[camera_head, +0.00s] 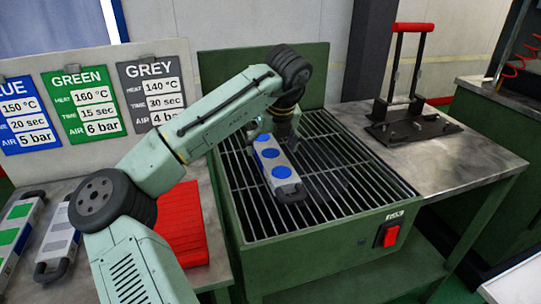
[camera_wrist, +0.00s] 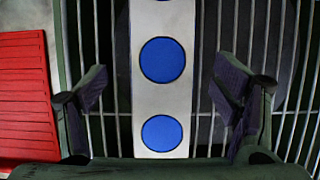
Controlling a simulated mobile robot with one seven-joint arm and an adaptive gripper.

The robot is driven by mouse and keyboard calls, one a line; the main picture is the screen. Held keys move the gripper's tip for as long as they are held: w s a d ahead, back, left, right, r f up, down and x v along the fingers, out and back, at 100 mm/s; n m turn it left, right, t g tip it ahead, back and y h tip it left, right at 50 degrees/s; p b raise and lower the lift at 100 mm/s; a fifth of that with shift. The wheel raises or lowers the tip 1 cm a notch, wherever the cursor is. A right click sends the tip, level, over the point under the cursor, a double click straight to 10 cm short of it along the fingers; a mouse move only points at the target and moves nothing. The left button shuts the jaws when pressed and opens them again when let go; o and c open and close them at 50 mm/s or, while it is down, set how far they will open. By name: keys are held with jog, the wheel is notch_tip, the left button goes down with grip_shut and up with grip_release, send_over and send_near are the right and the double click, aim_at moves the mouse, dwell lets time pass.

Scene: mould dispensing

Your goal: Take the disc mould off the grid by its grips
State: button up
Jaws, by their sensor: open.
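The disc mould (camera_head: 289,184), a pale grey bar with blue round discs, lies on the dark metal grid (camera_head: 345,185) of the green bench. Its near end has a dark loop grip (camera_head: 292,196); its far end is hidden behind my arm and gripper. My gripper (camera_head: 274,136) is over the far part of the mould, pointing down. In the wrist view my gripper (camera_wrist: 160,85) is open, with one finger on each side of the mould (camera_wrist: 160,100) and gaps between. No contact shows, and neither grip is visible there.
A red ribbed block (camera_head: 183,225) is left of the grid. Two more moulds with green (camera_head: 15,228) and grey (camera_head: 58,240) tops lie on the left table. A press stand with a red handle (camera_head: 410,90) is at right. A red switch (camera_head: 388,236) is on the bench front.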

aim_at(271, 153)
jog(key=shift+x, duration=1.7)
jog(key=shift+d, duration=0.1)
grip_shut()
jog(key=shift+w+r, duration=0.1)
